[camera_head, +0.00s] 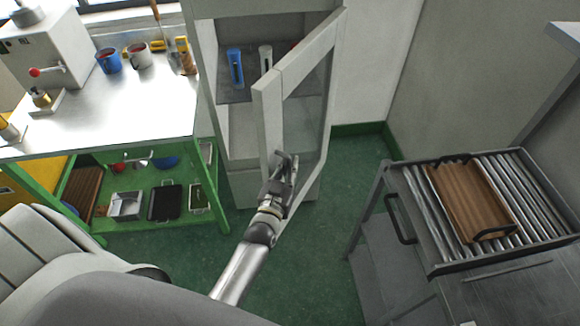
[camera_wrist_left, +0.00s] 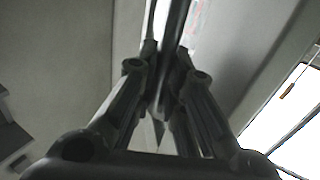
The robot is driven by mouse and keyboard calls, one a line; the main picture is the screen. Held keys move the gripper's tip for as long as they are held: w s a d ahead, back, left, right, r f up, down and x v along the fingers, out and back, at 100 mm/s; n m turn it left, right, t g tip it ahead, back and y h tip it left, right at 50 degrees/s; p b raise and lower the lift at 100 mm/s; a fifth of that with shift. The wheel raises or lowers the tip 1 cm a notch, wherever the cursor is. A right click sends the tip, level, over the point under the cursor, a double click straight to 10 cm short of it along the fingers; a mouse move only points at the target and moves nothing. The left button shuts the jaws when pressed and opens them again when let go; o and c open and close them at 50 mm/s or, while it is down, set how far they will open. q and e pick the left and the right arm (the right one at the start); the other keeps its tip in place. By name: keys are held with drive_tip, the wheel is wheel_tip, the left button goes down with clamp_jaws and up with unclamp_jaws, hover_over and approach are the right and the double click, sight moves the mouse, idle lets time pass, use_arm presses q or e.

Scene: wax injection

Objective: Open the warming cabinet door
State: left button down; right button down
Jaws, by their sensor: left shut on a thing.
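The warming cabinet (camera_head: 208,62) is a tall pale cabinet at the top middle of the head view. Its glazed door (camera_head: 268,112) stands ajar, swung out towards me, and shelves show inside. My left gripper (camera_head: 284,165) is at the door's free edge, low on the near side. In the left wrist view, my left gripper (camera_wrist_left: 165,75) is shut on a dark, narrow upright bar, which looks like the door handle (camera_wrist_left: 172,60). The handle is mostly hidden by the fingers in the head view. My right gripper is not in view.
A blue and a white item stand on the cabinet shelf. A green workbench (camera_head: 130,115) with mugs and a machine is at the left. A grey roller cart (camera_head: 415,215) with a brown tray (camera_head: 465,195) is at the right. Green floor (camera_head: 315,255) lies clear between.

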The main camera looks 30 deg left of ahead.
use_arm(q)
drive_tip(key=shift+w+d+r, duration=0.1)
drive_tip(key=shift+d, duration=0.3)
drive_tip(key=c, duration=1.8)
unclamp_jaws()
drive_tip(key=shift+c, duration=0.2)
drive_tip(key=o, duration=0.3)
drive_tip(key=shift+o, duration=0.2)
drive_tip(key=s+d, duration=0.1)
drive_tip(key=s, duration=1)
drive_tip(key=shift+s+d, duration=0.35)
drive_tip(key=shift+s, duration=0.05)
drive_tip(key=shift+c, duration=0.5)
